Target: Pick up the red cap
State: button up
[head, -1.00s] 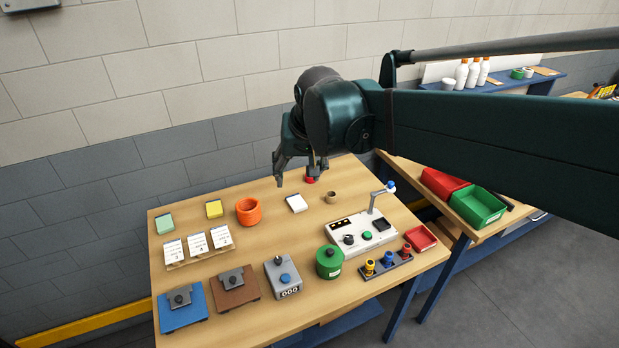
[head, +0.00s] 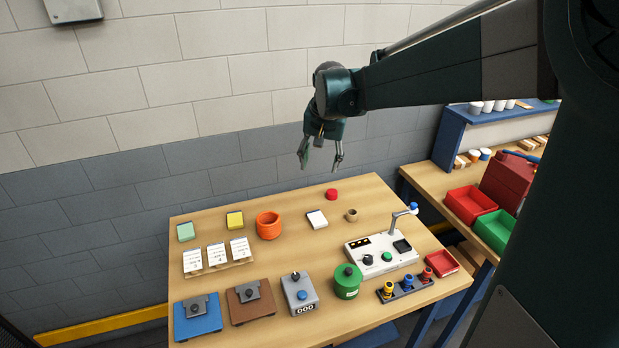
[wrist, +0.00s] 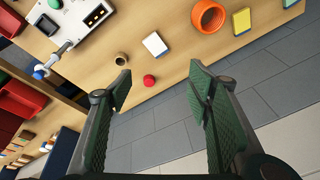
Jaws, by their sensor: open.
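The red cap (head: 331,194) sits on the wooden table near its back edge in the head view. My gripper (head: 320,164) is open and empty. In the head view it hangs in the air above the back of the table, with its fingers pointing down. Nothing lies between the fingers in the wrist view (wrist: 160,100), and the cap is some way off from them.
A white note pad (head: 317,219) and a small brown ring (head: 352,215) stand near the cap. A white device (head: 378,254) with a raised arm (head: 405,217) stands to the right. The table's back edge is close behind the cap.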

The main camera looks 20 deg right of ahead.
jog(key=w+d+f+m+g, duration=0.1)
jog(key=w+d+f+m, duration=0.1)
jog(key=w+d+f, duration=0.35)
jog(key=w+d+f+m+g, duration=0.1)
jog(key=w+d+f, duration=0.2)
jog(key=w+f, duration=0.45)
jog(key=m+g, duration=0.1)
jog(key=m, duration=0.2)
send_over(332, 191)
jog(key=f, duration=1.1)
jog(key=shift+s+a+f, duration=0.25)
jog(key=shift+s, duration=0.05)
jog(key=shift+w+d+f, duration=0.1)
jog(key=shift+d+f, duration=0.05)
jog(key=shift+f, duration=0.2)
jog(key=shift+f, duration=1.3)
jog(key=shift+f, duration=0.15)
jog(key=shift+w+f, duration=0.1)
jog(key=shift+f, duration=2.35)
